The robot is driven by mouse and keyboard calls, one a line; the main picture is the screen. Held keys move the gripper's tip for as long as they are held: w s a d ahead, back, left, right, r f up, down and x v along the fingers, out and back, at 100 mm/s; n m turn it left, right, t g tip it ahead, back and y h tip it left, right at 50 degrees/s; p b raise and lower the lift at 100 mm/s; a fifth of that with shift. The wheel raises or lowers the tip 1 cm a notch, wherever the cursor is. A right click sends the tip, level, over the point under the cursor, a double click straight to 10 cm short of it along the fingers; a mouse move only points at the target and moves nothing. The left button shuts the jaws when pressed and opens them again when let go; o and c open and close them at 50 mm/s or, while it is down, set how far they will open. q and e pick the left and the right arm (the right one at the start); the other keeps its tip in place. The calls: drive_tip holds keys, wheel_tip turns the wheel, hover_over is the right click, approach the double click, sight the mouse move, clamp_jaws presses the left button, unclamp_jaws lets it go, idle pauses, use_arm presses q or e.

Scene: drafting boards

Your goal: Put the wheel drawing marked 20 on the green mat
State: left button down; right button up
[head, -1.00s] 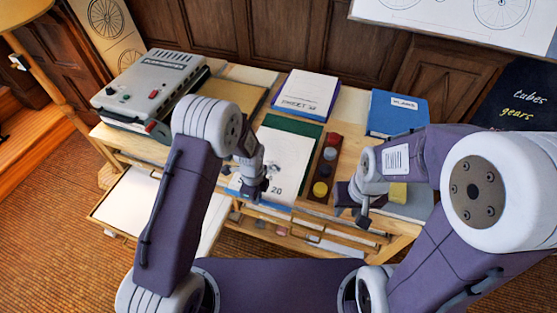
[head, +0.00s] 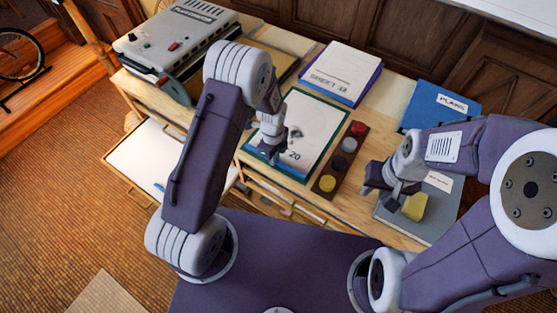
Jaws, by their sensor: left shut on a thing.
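The white wheel drawing marked 20 (head: 305,134) lies over the green mat (head: 331,148) on the bench, with the mat's green border showing around it. My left gripper (head: 272,155) is at the drawing's front left edge, shut on it. The gripper and arm hide the sheet's left part, and most of the wheel picture is hard to make out. My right gripper (head: 383,188) is over the grey folder, beside a yellow block (head: 415,206). Its fingers are too unclear to tell open from shut.
A brown tray of round colour pots (head: 341,162) stands right of the mat. A stack of white sheets (head: 342,72) lies behind it, a blue folder (head: 440,104) at back right. A grey machine (head: 178,42) stands left. An open drawer (head: 145,160) juts out at front left.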

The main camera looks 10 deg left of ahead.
use_arm(q)
drive_tip(key=shift+w+d, duration=0.2)
drive_tip(key=shift+d, duration=0.2)
drive_tip(key=shift+a+f, duration=0.1)
drive_tip(key=shift+a, duration=0.15)
drive_tip(key=c, duration=1.4)
unclamp_jaws()
drive_tip(key=shift+s+a, duration=0.15)
drive_tip(key=shift+a, duration=0.1)
drive_tip(key=shift+c, duration=0.2)
drive_tip(key=shift+d, duration=0.3)
wheel_tip(320, 180, up, 12)
drive_tip(key=s+a+r+n, duration=0.2)
drive_tip(key=s+n, duration=0.4)
drive_tip(key=n, duration=0.5)
drive_tip(key=s+a+r+n+t, duration=0.1)
drive_tip(key=s+a+r+n, duration=0.1)
drive_tip(key=s+a+n, duration=0.2)
drive_tip(key=shift+s+r+n+p, duration=0.35)
drive_tip(key=shift+s+n, duration=1.15)
drive_tip(key=shift+n, duration=2.2)
drive_tip(key=shift+f, duration=0.1)
